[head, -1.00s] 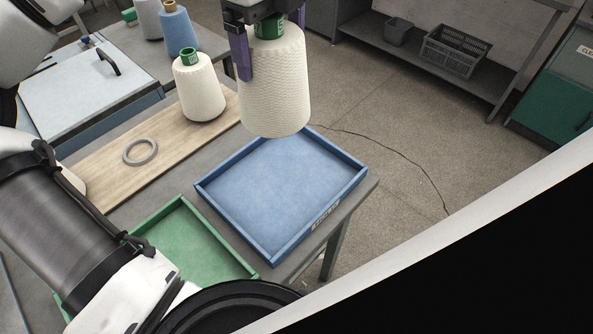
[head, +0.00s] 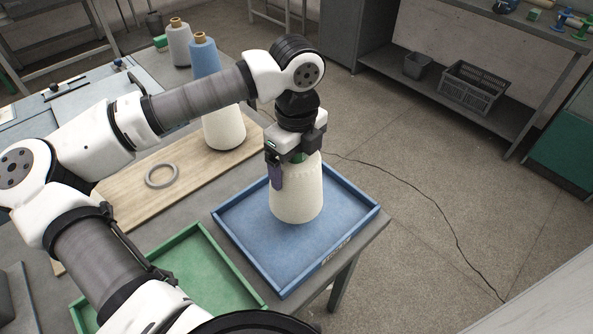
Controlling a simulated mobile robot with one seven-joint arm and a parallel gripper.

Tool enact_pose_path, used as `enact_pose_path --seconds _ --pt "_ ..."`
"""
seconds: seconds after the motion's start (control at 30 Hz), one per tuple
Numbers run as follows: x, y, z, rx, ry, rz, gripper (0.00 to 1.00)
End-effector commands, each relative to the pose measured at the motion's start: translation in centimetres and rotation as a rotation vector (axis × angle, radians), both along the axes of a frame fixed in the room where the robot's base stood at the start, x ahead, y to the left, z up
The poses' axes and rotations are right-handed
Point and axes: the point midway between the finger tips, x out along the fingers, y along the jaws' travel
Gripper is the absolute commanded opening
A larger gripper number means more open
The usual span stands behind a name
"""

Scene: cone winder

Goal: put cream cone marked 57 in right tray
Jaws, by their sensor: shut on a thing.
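My gripper (head: 293,170) is shut on the top of a cream cone (head: 297,197), at its green core end. The cone is upright inside the outline of the blue tray (head: 245,252), the right one of two trays. Its base looks at or very near the tray floor; I cannot tell if it touches. The mark on the cone is hidden by my gripper. A second cream cone (head: 224,130) stands on the wooden board, its top hidden behind my arm. The green tray (head: 207,240) lies to the left and is partly covered by my arm.
A grey ring (head: 162,176) lies on the wooden board (head: 122,194). A blue cone (head: 204,58) and a grey cone (head: 179,45) stand behind. A shelf with a grey crate (head: 471,88) is at the back right. The floor right of the table is clear except for a cable.

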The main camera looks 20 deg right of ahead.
Motion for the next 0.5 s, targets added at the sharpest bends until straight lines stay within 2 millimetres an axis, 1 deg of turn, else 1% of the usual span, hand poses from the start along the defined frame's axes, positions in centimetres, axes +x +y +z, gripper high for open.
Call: enact_pose_path --seconds 0.1,0.23,0.33,0.5 --pt "-0.1 0.0 -1.6 -0.001 0.005 0.000 0.57" --pt "-0.1 0.0 -3.3 0.000 0.003 0.000 0.57" --pt "0.0 0.0 -3.8 -0.001 0.000 0.000 0.57" --pt "0.0 0.0 -3.8 0.000 0.000 0.000 0.57"
